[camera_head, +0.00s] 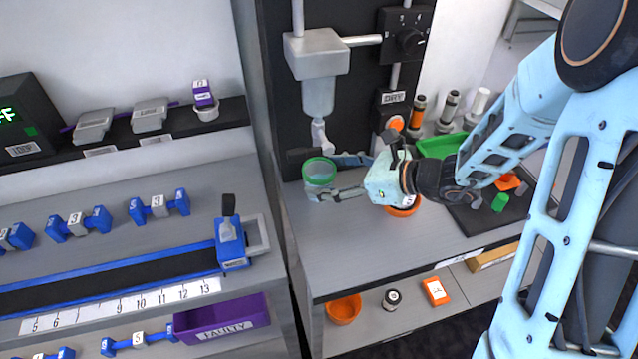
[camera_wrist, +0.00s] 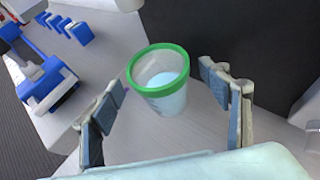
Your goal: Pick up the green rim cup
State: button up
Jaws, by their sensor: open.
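The green rim cup (camera_head: 319,172) is a clear cup with a green ring at its top. It stands upright on the grey counter below the dispenser nozzle. In the wrist view the cup (camera_wrist: 160,82) sits between the open fingers, slightly ahead of them, with something pale inside. My gripper (camera_head: 335,178) reaches in from the right in the head view, with a finger on either side of the cup. It also shows in the wrist view (camera_wrist: 165,110), open, with visible gaps between both finger pads and the cup.
The grey dispenser (camera_head: 317,80) hangs just above the cup. An orange-rimmed bowl (camera_head: 404,208) is partly hidden beneath my wrist. A green tray (camera_head: 440,146) and a dark mat (camera_head: 476,216) lie to the right. A blue clamp (camera_head: 230,244) stands left, across the counter's edge.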

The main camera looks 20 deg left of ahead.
jog(key=shift+w+a+f, duration=0.15)
jog(key=shift+a+f, duration=0.2)
jog(key=shift+a, duration=0.1)
jog(key=c, duration=1.3)
jog(key=shift+c, duration=0.2)
jog(key=shift+r, duration=0.15)
